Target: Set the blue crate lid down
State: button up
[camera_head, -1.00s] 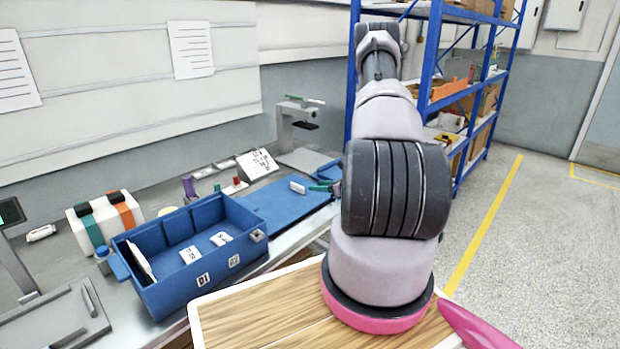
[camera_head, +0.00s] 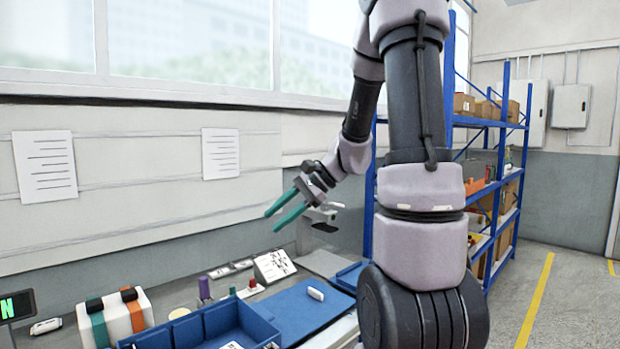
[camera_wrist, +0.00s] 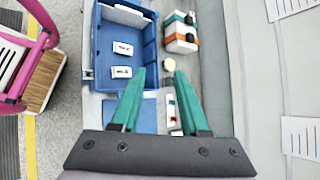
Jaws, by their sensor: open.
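The blue crate lid (camera_head: 305,312) lies flat on the grey bench, to the right of the open blue crate (camera_head: 212,326). A small white piece, perhaps its handle, is on its top. In the wrist view, part of the lid (camera_wrist: 148,117) shows beyond my left finger, below the crate (camera_wrist: 101,60). My gripper (camera_head: 275,214) is in the air well above the bench, with its green fingers apart and nothing between them. It also shows open and empty in the wrist view (camera_wrist: 158,75). My fingers do not touch the lid.
White labelled pieces lie inside the crate. A white box with green and orange bands (camera_head: 115,315) stands left of it. A stand (camera_head: 318,228), a sign card (camera_head: 273,266) and small bench items are behind the lid. A blue shelf rack (camera_head: 505,150) stands at the right.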

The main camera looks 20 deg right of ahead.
jog(key=s+d+r+n+t+h, duration=0.1)
jog(key=s+r+n+t+h, duration=0.2)
jog(key=s+r+n+h, duration=0.4)
jog(key=s+r+n, duration=0.2)
jog(key=s+r, duration=0.2)
jog(key=s, duration=0.4)
jog(key=shift+d+r+t, duration=0.25)
jog(key=shift+d+t, duration=0.1)
jog(key=shift+t, duration=0.05)
